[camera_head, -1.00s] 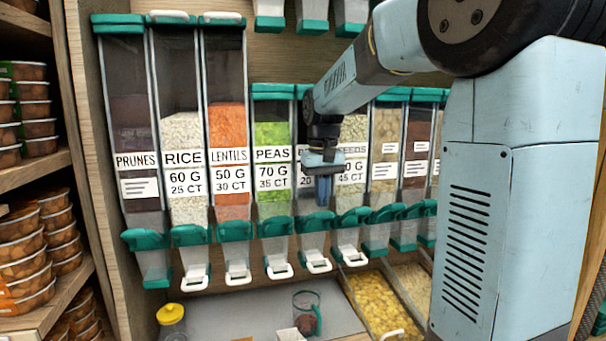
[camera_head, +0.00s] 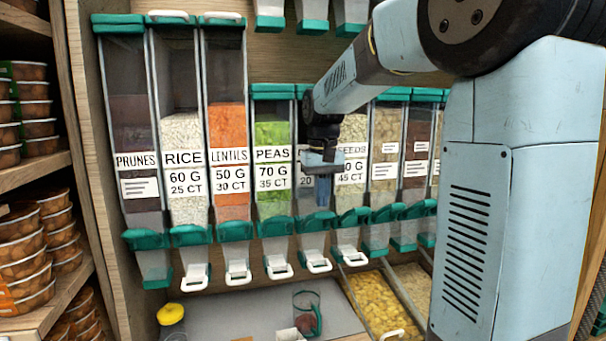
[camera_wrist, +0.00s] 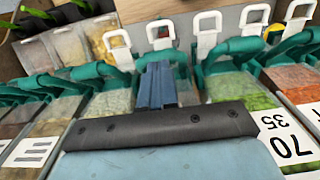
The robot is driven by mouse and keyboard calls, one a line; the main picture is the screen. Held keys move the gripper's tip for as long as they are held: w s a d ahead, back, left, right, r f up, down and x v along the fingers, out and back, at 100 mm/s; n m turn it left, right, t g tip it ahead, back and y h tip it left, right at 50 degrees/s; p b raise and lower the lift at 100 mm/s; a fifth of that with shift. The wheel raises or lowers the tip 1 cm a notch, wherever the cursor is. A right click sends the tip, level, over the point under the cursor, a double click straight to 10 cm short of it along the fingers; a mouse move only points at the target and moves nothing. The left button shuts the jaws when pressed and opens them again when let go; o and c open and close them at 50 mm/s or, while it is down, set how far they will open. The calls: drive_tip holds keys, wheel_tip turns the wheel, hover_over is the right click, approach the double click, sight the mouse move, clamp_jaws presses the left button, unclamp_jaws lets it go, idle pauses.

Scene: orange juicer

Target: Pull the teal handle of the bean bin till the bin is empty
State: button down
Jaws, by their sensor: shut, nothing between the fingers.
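The bean bin (camera_head: 306,198) stands between the peas bin (camera_head: 273,150) and the seeds bin (camera_head: 352,160). My arm and gripper cover most of its front and label, so its fill level cannot be told. Its teal handle (camera_head: 313,221) is at the bottom, above a white lever (camera_head: 317,262). The handle also shows in the wrist view (camera_wrist: 166,58), partly behind my fingers. My gripper (camera_head: 322,197) points down in front of the bin, just above the handle. In the wrist view my gripper's blue fingers (camera_wrist: 157,75) are together and hold nothing. Contact with the handle cannot be told.
Neighbouring bins have similar teal handles close on both sides, such as the peas handle (camera_head: 275,226). A clear cup (camera_head: 307,312) and a yellow-lidded jar (camera_head: 171,316) stand on the grey counter (camera_head: 235,312) below. A tray of yellow food (camera_head: 380,305) is at right.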

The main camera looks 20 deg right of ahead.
drive_tip(key=s+r, duration=0.4)
drive_tip(key=r, duration=0.1)
idle(0.6)
drive_tip(key=s+f+t, duration=0.2)
drive_tip(key=s+f, duration=0.2)
drive_tip(key=s, duration=0.6)
drive_tip(key=s+f+t, duration=0.3)
drive_tip(key=s, duration=0.7)
drive_tip(key=shift+d+f+t, duration=0.2)
drive_tip(key=shift+f+t, duration=0.1)
drive_tip(key=shift+f, duration=0.05)
